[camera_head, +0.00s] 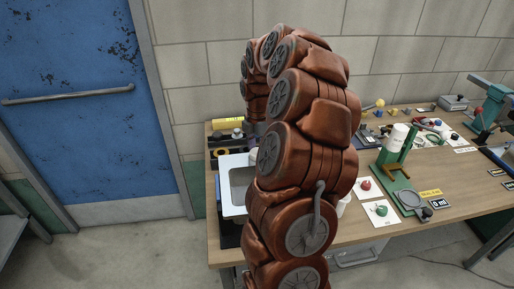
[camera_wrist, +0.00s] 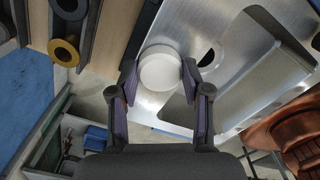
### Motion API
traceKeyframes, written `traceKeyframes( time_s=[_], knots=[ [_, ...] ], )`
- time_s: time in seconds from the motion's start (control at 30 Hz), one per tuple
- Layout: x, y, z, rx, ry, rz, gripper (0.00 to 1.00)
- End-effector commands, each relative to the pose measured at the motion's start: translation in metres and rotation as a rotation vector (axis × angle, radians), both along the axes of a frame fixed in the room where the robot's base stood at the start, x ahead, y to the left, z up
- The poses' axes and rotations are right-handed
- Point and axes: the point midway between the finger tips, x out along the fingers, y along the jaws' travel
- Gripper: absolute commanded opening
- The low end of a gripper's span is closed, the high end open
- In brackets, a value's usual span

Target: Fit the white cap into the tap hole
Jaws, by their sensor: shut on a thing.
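The white cap (camera_wrist: 160,68) is a round disc held between the two fingertips of my gripper (camera_wrist: 159,78) in the wrist view. The cap is over the brushed metal sink (camera_wrist: 205,20); I cannot tell whether it touches the metal. A dark round opening (camera_wrist: 206,58) shows in the metal just right of the cap, partly cut off from view; I cannot tell whether it is the tap hole. In the head view the sink's pale rim (camera_head: 226,206) shows at the bench's left end.
A yellow ring (camera_wrist: 64,53) and dark rails lie left of the sink in the wrist view. A blue door (camera_head: 75,60) is at left.

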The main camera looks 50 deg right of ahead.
Motion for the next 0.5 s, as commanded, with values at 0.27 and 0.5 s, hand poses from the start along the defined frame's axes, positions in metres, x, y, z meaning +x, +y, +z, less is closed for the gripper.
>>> traceKeyframes(
  time_s=[0.27, 0.5],
  knots=[
    [-0.0001, 0.0001, -0.0017, 0.0, 0.0, 0.0, 0.18],
    [-0.0001, 0.0001, -0.0017, 0.0, 0.0, 0.0, 0.55]
  ],
)
